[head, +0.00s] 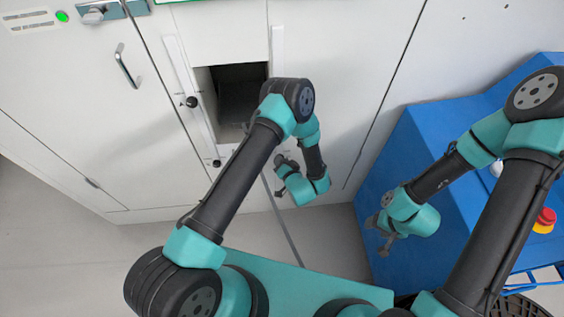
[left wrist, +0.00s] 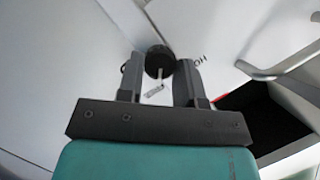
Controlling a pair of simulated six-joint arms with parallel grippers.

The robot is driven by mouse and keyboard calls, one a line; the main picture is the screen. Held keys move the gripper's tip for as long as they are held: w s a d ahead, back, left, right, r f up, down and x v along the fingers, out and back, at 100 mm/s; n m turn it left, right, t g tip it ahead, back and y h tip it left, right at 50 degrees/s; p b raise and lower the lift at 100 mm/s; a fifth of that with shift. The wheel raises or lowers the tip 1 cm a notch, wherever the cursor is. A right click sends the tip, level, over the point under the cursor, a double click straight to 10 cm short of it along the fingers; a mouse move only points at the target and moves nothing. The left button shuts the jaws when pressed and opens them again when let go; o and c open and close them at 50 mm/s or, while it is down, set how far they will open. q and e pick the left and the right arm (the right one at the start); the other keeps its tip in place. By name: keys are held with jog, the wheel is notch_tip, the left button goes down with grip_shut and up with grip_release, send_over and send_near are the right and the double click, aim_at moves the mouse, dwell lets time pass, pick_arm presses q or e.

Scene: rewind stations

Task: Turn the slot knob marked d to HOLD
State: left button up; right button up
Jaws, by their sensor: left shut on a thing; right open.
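A black round knob (left wrist: 159,62) with a pale pointer sits between the two fingers of my left gripper (left wrist: 160,80) in the left wrist view. The fingers are shut on it. The pointer runs toward the bottom of that picture. Part of a label, the letters H and O, shows right of the knob; the rest is hidden by a finger. I cannot read a d. In the head view my left gripper (head: 281,163) is at the white cabinet front, lower right of the dark opening, and hides the knob. My right gripper (head: 379,226) is open and empty beside the blue cabinet.
The white cabinet (head: 350,60) has a dark square opening (head: 238,88). A blue cabinet (head: 415,130) with a red stop button (head: 546,216) stands at right.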

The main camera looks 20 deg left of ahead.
pick_arm(q)
jog(key=n+h, duration=0.2)
jog(key=n, duration=0.1)
jog(key=shift+s+a+r, duration=0.1)
jog(key=shift+a, duration=0.05)
jog(key=n+h, duration=0.1)
jog(key=n, duration=0.1)
jog(key=n+t+h, duration=0.1)
jog(key=n, duration=0.1)
jog(key=n+h, duration=0.2)
jog(key=shift+s+a+t, duration=0.15)
jog(key=shift+a+t, duration=0.15)
jog(key=shift+t, duration=0.1)
jog(key=shift+a+n+t+h, duration=0.1)
jog(key=shift+n+t+h, duration=0.5)
jog(key=shift+n, duration=0.7)
jog(key=o, duration=0.9)
jog(key=shift+o, duration=0.2)
